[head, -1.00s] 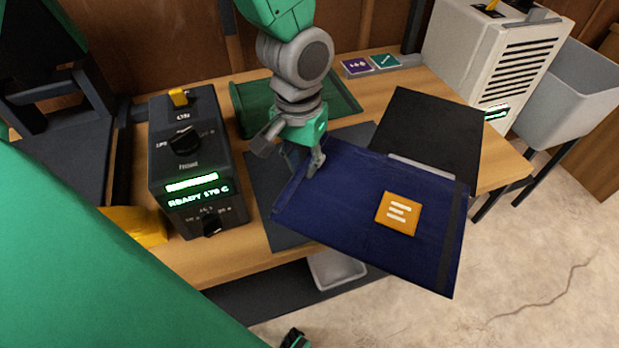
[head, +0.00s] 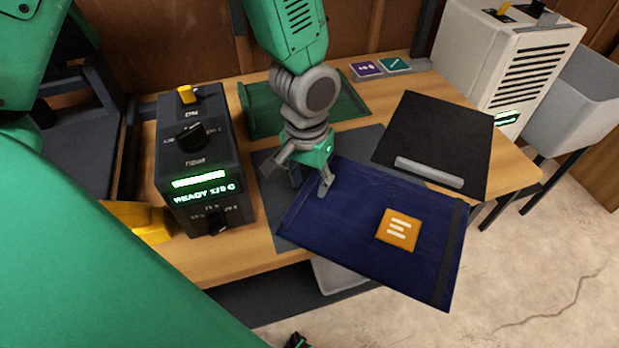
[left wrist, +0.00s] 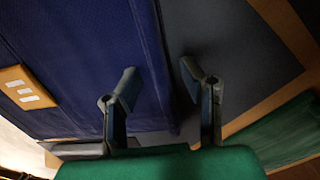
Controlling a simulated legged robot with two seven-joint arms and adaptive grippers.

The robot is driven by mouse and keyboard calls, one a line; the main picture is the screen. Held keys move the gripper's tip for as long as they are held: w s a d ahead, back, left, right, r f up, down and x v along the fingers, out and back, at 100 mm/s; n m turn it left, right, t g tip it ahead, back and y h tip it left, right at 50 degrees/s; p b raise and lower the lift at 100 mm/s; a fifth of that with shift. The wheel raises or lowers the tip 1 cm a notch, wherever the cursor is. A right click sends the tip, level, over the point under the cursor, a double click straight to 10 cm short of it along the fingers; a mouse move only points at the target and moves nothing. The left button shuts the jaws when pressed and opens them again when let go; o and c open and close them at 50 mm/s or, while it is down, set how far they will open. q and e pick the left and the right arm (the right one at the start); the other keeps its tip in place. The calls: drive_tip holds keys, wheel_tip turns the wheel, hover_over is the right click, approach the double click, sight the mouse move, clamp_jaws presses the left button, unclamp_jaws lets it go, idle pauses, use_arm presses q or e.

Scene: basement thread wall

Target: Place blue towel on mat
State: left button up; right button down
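The blue towel (head: 355,235) is a flat dark blue panel with an orange square patch and a dark stripe at its right end. It lies tilted in the picture, over the front part of the dark grey mat (head: 277,222) and out past the table's front edge. My left gripper (head: 308,187) is at the towel's left end, its fingers on either side of that edge. In the left wrist view the towel (left wrist: 80,60) fills the left, its edge between the fingertips (left wrist: 158,68); the mat (left wrist: 225,50) is at right.
A black control box (head: 205,165) with a green display stands left of the mat. A green tray (head: 345,98) lies behind. A black board (head: 440,130) with a grey handle is right of the mat. A white vented unit (head: 500,60) stands at the back right.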

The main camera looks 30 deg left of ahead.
use_arm(q)
drive_tip(key=shift+r, duration=0.1)
wheel_tip(320, 180, up, 12)
drive_tip(key=p, duration=0.2)
drive_tip(key=shift+a+p, duration=0.2)
drive_tip(key=shift+p, duration=0.2)
idle(0.4)
